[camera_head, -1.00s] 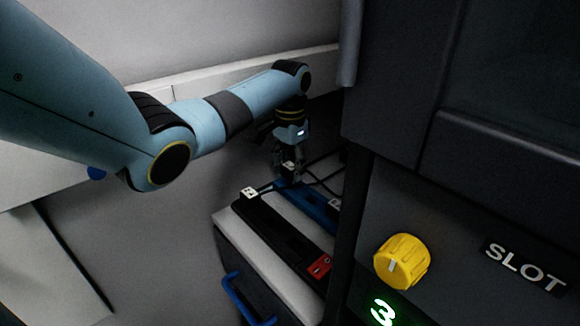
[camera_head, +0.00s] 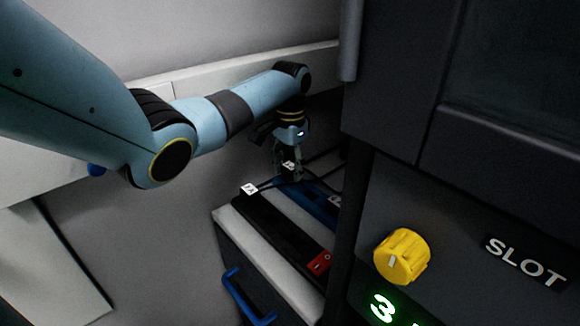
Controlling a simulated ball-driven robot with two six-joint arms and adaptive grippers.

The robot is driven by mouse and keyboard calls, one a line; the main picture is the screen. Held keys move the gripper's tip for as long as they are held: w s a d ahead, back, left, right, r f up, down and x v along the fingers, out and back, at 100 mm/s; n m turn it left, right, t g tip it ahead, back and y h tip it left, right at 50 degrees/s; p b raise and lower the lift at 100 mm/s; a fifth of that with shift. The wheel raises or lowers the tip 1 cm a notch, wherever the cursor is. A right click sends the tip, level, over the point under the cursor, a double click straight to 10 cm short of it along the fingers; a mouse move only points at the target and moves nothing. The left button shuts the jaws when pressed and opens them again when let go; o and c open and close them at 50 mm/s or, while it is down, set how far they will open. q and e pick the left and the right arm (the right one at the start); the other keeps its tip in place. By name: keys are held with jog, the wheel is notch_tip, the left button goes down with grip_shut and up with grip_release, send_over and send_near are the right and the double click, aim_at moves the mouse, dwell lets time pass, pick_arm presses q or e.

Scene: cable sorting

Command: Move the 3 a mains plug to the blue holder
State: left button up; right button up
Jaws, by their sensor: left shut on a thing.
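My left gripper (camera_head: 288,165) points down over the far end of the blue holder (camera_head: 316,203). It is shut on a dark plug (camera_head: 291,177) with a small white label, at or just above the holder; I cannot tell whether the plug is seated. The label is too small to read, and the gripper fingers hide part of the plug. A black cable runs from there to the right. My right gripper is not in view.
A black strip with a red switch (camera_head: 319,263) and a white-labelled plug (camera_head: 249,189) lies left of the blue holder, on a light cabinet top (camera_head: 246,227) with a blue handle (camera_head: 246,300). A dark cabinet with a yellow knob (camera_head: 402,257) blocks the right side.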

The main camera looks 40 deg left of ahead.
pick_arm(q)
jog(key=shift+f, duration=0.4)
dwell(0.4)
jog(key=o, duration=1.8)
jog(key=shift+c, duration=0.2)
notch_tip(320, 180, up, 7)
jog(key=p, duration=0.8)
